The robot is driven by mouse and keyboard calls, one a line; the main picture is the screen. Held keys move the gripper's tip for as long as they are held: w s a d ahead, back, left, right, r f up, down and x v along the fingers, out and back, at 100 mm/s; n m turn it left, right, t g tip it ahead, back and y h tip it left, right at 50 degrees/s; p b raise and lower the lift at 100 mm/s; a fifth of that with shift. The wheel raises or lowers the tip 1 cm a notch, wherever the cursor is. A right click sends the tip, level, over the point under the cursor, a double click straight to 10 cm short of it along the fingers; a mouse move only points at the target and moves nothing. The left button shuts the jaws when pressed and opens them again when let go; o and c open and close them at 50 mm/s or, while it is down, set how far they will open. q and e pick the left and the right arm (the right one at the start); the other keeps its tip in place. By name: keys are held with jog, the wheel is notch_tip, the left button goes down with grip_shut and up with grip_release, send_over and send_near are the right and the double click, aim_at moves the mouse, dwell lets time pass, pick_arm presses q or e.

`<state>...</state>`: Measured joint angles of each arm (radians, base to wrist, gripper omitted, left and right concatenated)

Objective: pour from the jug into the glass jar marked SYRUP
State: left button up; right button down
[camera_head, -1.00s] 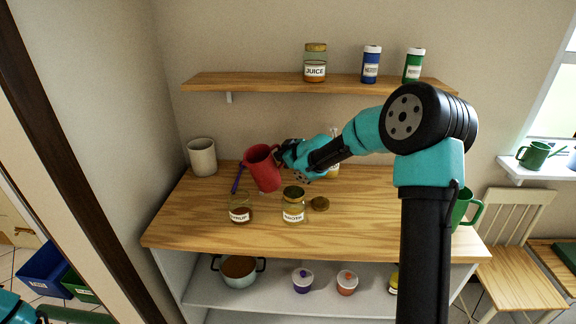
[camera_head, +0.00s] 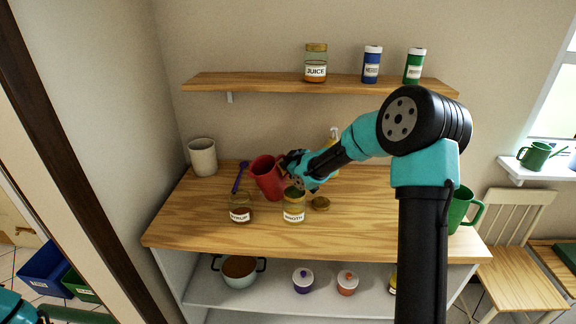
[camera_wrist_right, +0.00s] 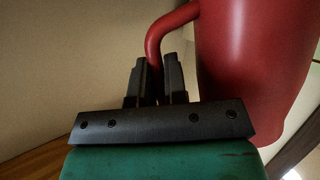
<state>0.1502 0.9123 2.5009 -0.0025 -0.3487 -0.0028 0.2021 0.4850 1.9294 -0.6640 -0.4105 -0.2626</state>
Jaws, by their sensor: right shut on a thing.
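The red jug (camera_head: 267,180) is over the back left of the wooden counter, leaning a little to the left. My right gripper (camera_head: 292,163) is shut on its handle. In the right wrist view the handle (camera_wrist_right: 160,38) runs down between the fingers (camera_wrist_right: 160,82), with the jug body (camera_wrist_right: 255,65) to the right. I cannot tell if the jug touches the counter, and its contents are hidden. The glass jar marked SYRUP (camera_head: 241,214) stands upright near the front left of the counter, in front of the jug, with dark brown contents low inside. My left gripper is not in view.
A second labelled glass jar (camera_head: 293,208) stands right of the SYRUP jar, near a loose round lid (camera_head: 320,203). A pale cup (camera_head: 202,158) and purple spoon (camera_head: 241,177) are at the back left. A green mug (camera_head: 460,208) stands at the right. The counter's front left is clear.

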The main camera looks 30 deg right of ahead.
aim_at(280, 156)
jog(key=shift+s+a+r+n+t+h, duration=0.2)
jog(key=shift+a+r+n+t+h, duration=0.1)
jog(key=shift+a+r+n+h, duration=0.8)
jog(key=shift+s, duration=0.1)
jog(key=shift+a, duration=0.15)
jog(key=shift+s+a+r+n+h, duration=0.15)
jog(key=shift+r+n, duration=0.15)
jog(key=shift+r, duration=0.35)
jog(key=shift+a+r+n+h, duration=0.15)
jog(key=shift+r+n, duration=0.15)
jog(key=shift+r, duration=0.3)
dwell(0.9)
jog(key=shift+s+a+r+n+t+h, duration=0.15)
jog(key=shift+a+r+n+h, duration=0.15)
jog(key=shift+r, duration=0.45)
jog(key=shift+a+r+n+t+h, duration=0.2)
jog(key=shift+a+r+n, duration=0.2)
jog(key=shift+r, duration=0.3)
dwell(1.0)
dwell(1.3)
jog(key=shift+w+d+f+m+y, duration=0.1)
jog(key=shift+d+f+m+y, duration=0.25)
jog(key=shift+f, duration=0.4)
jog(key=shift+w+d+f+m+y, duration=0.1)
jog(key=shift+d+f+m+y, duration=0.25)
jog(key=shift+f, duration=0.45)
jog(key=shift+d+f+m+y, duration=0.25)
jog(key=shift+f+m, duration=0.15)
jog(key=shift+f, duration=0.35)
